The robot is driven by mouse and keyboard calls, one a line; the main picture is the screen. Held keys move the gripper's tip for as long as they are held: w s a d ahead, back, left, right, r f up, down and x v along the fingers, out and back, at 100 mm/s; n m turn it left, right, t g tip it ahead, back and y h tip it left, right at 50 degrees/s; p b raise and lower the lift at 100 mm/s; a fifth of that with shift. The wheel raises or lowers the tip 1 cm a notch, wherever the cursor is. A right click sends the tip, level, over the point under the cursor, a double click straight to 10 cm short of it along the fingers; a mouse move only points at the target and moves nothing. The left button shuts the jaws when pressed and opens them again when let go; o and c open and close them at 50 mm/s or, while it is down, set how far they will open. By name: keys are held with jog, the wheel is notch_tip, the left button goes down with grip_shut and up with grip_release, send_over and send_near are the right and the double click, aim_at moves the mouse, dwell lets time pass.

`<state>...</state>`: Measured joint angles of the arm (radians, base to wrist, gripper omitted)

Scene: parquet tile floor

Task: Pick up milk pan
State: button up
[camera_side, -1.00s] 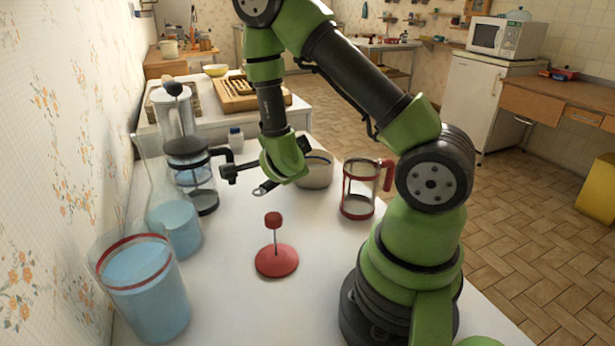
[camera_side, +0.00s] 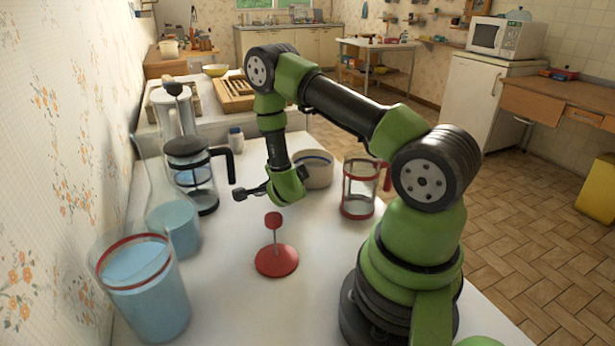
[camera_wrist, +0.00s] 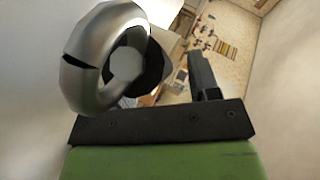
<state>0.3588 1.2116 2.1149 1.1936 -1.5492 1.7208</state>
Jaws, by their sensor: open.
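The milk pan (camera_side: 314,174) is a light pan with a dark blue rim, upright on the white table behind my gripper (camera_side: 285,188). Its handle is mostly hidden by the gripper in the side view. In the wrist view a large grey metal ring, which looks like the end of the handle (camera_wrist: 75,78), is very near the camera at upper left. It covers much of the left finger. The right finger (camera_wrist: 204,75) is clear and stands apart from the ring. My gripper is open, low beside the pan, and holds nothing that I can see.
A red-framed glass container (camera_side: 359,190) stands to the pan's right. A red-based plunger (camera_side: 277,261) stands in front. A French press (camera_side: 192,178) and blue-filled glass vessels (camera_side: 147,290) line the left. The table's middle front is mostly clear.

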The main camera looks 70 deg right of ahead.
jog(key=shift+w+d+f, duration=0.15)
jog(key=shift+d, duration=0.15)
grip_shut()
